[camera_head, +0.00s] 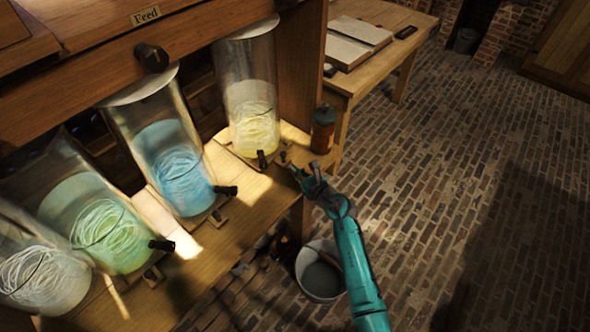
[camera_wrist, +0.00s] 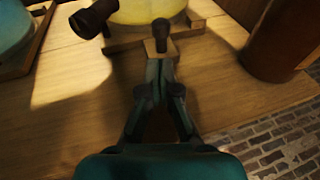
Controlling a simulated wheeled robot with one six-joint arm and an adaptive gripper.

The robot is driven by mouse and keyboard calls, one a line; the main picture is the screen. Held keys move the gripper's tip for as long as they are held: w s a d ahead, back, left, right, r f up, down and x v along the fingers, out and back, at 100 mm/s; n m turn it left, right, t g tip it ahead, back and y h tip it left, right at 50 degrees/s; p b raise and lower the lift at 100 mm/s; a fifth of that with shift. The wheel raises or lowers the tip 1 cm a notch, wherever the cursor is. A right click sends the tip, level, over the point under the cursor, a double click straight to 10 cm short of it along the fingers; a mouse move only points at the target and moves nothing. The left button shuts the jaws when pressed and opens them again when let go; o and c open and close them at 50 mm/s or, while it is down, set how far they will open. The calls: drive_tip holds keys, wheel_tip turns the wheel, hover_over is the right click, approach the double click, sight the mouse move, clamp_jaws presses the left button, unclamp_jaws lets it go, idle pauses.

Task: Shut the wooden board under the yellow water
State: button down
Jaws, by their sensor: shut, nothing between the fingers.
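The jar of yellow water (camera_head: 254,132) stands at the right end of the wooden shelf, and its lower edge shows in the wrist view (camera_wrist: 145,10). The wooden board (camera_wrist: 118,45) lies under it, with a small wooden tab and an upright dark knob (camera_wrist: 162,32) at its front. The knob also shows in the head view (camera_head: 283,157). My gripper (camera_head: 302,172) is shut and empty just in front of the knob. In the wrist view its fingertips (camera_wrist: 160,68) are right by the tab; I cannot tell whether they touch it.
A dark tap (camera_wrist: 93,18) juts out left of the knob. A reddish-brown canister (camera_head: 323,132) stands close on the right. Jars of blue (camera_head: 175,170), green (camera_head: 105,230) and pale water (camera_head: 40,280) stand to the left. A bucket (camera_head: 320,275) is on the brick floor below.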

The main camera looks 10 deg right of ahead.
drive_tip(key=v, duration=1)
